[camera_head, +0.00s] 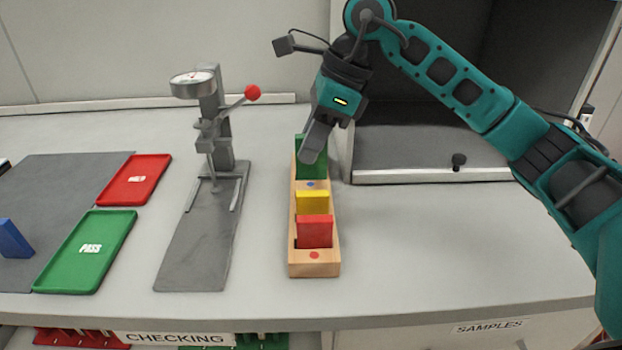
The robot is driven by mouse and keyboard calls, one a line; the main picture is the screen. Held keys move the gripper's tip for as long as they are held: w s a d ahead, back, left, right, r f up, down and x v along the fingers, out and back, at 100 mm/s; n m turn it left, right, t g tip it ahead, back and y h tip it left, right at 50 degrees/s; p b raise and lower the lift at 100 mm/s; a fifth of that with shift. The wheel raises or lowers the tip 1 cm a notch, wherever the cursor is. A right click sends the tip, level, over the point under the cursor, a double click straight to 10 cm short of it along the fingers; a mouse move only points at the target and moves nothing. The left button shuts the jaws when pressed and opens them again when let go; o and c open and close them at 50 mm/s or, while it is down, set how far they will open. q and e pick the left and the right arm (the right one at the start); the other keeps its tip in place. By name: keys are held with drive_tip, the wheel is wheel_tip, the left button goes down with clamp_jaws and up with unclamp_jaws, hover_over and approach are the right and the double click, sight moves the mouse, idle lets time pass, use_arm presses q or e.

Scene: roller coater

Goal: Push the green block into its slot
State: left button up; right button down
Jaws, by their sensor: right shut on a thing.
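The green block (312,166) stands at the far end of a long wooden slotted holder (314,269). It rises higher than the other blocks there. A yellow block (312,201) and a red block (314,231) stand in the holder nearer to me. My right gripper (311,157) points down at the green block, its fingers in front of the block's face and partly hiding it. It is shut on the green block. How deep the block sits in its slot is hidden. My left gripper is not in view.
A grey press stand with a dial gauge (192,84) and a red-knobbed lever stands left of the holder. A red tray (135,180) and a green PASS tray (88,250) lie further left, with a blue block (14,239). The table right of the holder is clear.

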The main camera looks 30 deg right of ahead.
sight(310, 177)
drive_tip(key=shift+f+b, duration=0.3)
drive_tip(key=shift+f, duration=2.9)
drive_tip(key=shift+f, duration=0.2)
drive_tip(key=c, duration=1)
unclamp_jaws()
drive_tip(key=shift+r, duration=0.1)
drive_tip(key=shift+r, duration=0.2)
drive_tip(key=p+v, duration=0.1)
drive_tip(key=v, duration=1.1)
drive_tip(key=shift+a, duration=0.1)
